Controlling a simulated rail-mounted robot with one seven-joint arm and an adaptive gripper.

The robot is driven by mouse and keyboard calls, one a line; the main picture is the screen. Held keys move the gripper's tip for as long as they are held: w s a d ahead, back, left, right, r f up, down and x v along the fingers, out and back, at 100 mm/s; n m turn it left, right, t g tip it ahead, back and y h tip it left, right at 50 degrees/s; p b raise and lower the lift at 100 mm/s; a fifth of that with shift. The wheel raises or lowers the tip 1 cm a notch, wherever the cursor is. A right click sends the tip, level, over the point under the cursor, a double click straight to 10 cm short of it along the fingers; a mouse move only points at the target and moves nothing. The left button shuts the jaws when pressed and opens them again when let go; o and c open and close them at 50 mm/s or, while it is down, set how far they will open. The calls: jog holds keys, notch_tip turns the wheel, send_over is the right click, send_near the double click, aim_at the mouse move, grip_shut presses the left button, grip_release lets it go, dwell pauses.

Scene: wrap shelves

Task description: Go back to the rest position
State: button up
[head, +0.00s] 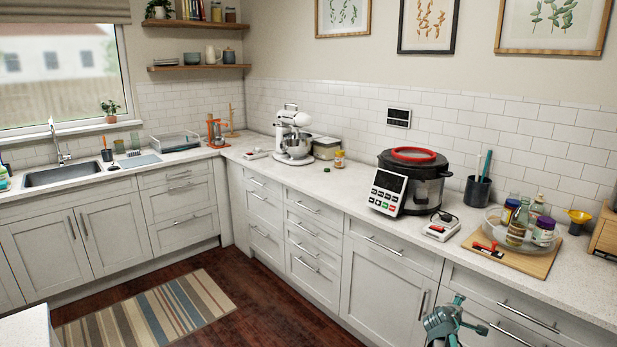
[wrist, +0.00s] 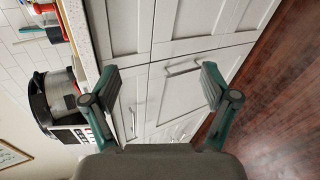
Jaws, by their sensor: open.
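My gripper (head: 444,318) shows at the bottom edge of the head view, in front of the lower cabinets and below the counter's front edge. In the wrist view my gripper (wrist: 158,88) has its two teal and dark fingers spread wide apart, with nothing between them. Behind the fingers are white cabinet fronts and a metal handle (wrist: 183,69). My gripper appears apart from the cabinets and touches nothing that I can see.
The counter (head: 335,188) holds a pressure cooker (head: 413,180), a white stand mixer (head: 292,135), a small white scale (head: 441,227) and a wooden board (head: 498,262) with bottles. A striped rug (head: 150,315) lies on the dark wood floor, which is otherwise clear.

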jog(key=s+a+f+m+g+y, duration=0.35)
jog(key=s+a+f, duration=0.25)
jog(key=s+a, duration=0.4)
jog(key=s+a+f+m+g+y, duration=0.2)
jog(key=s+a+f+m+g, duration=0.15)
jog(key=s+a+f, duration=0.55)
jog(key=s+a+f+m+g+y, duration=0.3)
jog(key=s+a, duration=0.4)
jog(key=a, duration=0.6)
jog(key=s+f+g, duration=0.2)
jog(key=s+f, duration=0.6)
jog(key=s, duration=0.6)
jog(key=s+f+g, duration=0.3)
jog(key=s+f, duration=0.6)
jog(key=s, duration=0.5)
jog(key=shift+s+d+f+m+g, duration=0.25)
jog(key=shift+s+d+m+g, duration=0.05)
jog(key=shift+d, duration=0.05)
jog(key=shift+c, duration=0.4)
